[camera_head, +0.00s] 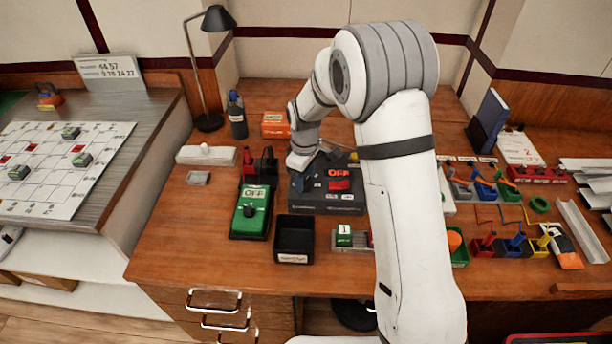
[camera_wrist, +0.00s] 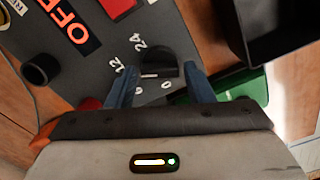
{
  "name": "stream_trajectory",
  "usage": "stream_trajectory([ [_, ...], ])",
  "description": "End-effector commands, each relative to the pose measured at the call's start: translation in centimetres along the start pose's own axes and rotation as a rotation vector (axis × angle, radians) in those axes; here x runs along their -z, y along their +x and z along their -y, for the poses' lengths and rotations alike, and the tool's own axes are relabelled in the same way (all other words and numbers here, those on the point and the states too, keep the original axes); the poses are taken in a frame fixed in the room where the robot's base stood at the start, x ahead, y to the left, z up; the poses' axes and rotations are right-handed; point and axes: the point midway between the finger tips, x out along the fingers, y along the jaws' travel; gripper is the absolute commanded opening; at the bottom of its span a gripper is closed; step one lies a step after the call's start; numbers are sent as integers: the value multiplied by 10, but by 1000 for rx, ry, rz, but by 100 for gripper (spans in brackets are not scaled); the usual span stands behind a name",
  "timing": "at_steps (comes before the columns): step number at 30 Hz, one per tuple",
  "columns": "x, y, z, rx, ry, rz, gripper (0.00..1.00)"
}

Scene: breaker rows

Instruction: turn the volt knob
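The volt knob (camera_wrist: 163,68) is a dark round knob on a dark grey panel in the wrist view, with 0, 6, 12 and 24 printed around it. A short white mark shows by its lower left edge; which number it points at is hard to tell. My gripper (camera_wrist: 162,88) has its two blue fingers apart, one on each side of the knob; contact is not clear. In the head view the dark power unit (camera_head: 343,201) shows a red OFF display, and my gripper (camera_head: 303,180) is over its left part, hiding the knob there.
A green box with an OFF label (camera_head: 251,212) stands close left of the unit. A black open bin (camera_head: 294,240) is in front of it. An orange box (camera_head: 275,125) and a lamp (camera_head: 208,122) stand behind.

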Motion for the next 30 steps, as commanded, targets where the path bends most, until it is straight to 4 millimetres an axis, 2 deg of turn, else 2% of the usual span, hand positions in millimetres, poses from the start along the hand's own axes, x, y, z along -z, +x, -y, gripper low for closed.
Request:
stream_trajectory([
  [1, 0, 0, 0, 0, 0, 0, 43],
  [12, 0, 0, 0, 0, 1, 0, 14],
  [22, -1, 0, -1, 0, 56, 0, 14],
  [30, -1, 1, -1, 0, 239, -1, 14],
])
